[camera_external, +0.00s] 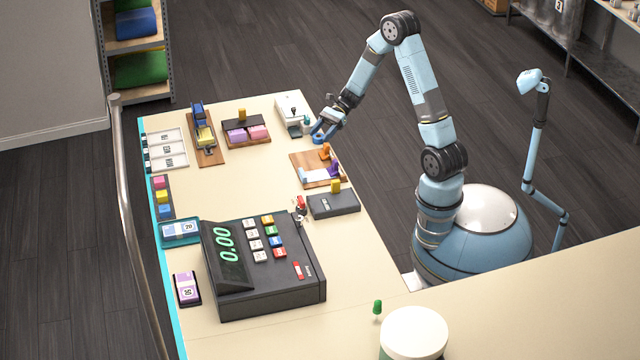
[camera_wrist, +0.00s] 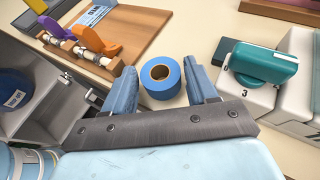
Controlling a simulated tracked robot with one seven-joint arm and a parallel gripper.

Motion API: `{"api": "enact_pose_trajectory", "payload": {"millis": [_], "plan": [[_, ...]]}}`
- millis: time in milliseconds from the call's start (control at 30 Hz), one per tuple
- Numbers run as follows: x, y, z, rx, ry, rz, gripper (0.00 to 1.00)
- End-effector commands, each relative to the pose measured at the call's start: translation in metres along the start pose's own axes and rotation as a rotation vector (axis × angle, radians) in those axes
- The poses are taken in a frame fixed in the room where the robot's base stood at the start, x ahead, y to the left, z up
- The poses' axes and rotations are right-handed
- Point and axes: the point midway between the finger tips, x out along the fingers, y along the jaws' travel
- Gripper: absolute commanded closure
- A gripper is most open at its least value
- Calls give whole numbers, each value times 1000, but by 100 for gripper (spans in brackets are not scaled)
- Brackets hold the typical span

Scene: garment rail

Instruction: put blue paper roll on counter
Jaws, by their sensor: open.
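The blue paper roll (camera_wrist: 162,90) shows in the wrist view as an upright blue ring with a tan core. It is between the two spread fingers of my gripper (camera_external: 323,130), with its flat end facing the camera. The fingers stand on either side of it; I cannot tell whether either touches it. The roll appears to be at the surface of the cream counter (camera_external: 265,180), but its underside is hidden. In the external view my gripper is low over the counter's far right edge, and the roll cannot be told apart from the blue fingers.
A wooden board (camera_external: 309,180) with orange and purple clips is close to the gripper. A white device (camera_external: 291,108) stands on its other side; a teal piece (camera_wrist: 264,62) shows there in the wrist view. A cash register (camera_external: 262,262) fills the near counter. The counter's middle is clear.

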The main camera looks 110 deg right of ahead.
Motion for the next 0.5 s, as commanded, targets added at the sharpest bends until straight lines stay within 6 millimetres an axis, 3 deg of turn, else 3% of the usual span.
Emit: {"api": "enact_pose_trajectory", "payload": {"millis": [167,500], "plan": [[-22,-1,0,-2,1,-3,43],[-86,-1,-1,0,2,-3,43]]}}
